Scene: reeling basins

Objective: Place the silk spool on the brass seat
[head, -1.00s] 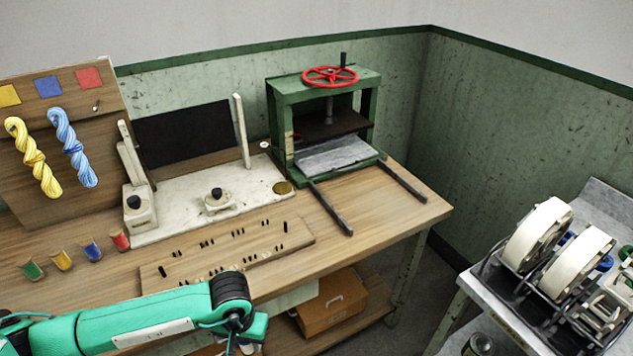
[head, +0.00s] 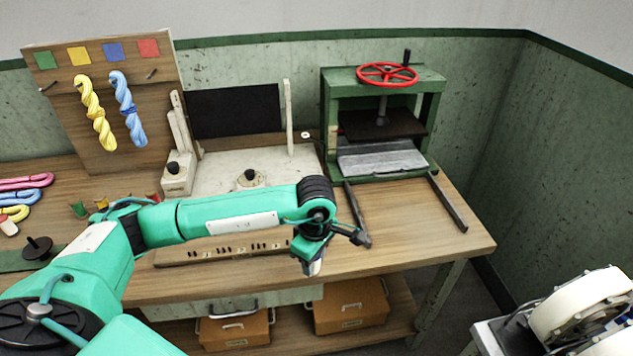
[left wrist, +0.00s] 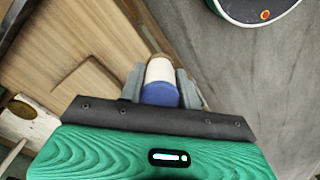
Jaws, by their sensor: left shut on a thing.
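My left gripper (head: 312,266) hangs over the bench's front edge in the head view, pointing down. In the left wrist view its fingers (left wrist: 161,88) are shut on a small cylindrical spool (left wrist: 160,72), white with a blue band and a brownish end. In the head view only a little blue and white shows at the fingertips. The brass seat cannot be made out now; my arm covers the right end of the pale base (head: 215,165), where a brass disc showed earlier. My right gripper is not in view.
A green press (head: 335,110) with a red handwheel (head: 387,74) stands behind, two dark rails reaching forward. Green (head: 78,209) and red (head: 154,198) spools stand at left. The bench's right front (head: 410,235) is clear.

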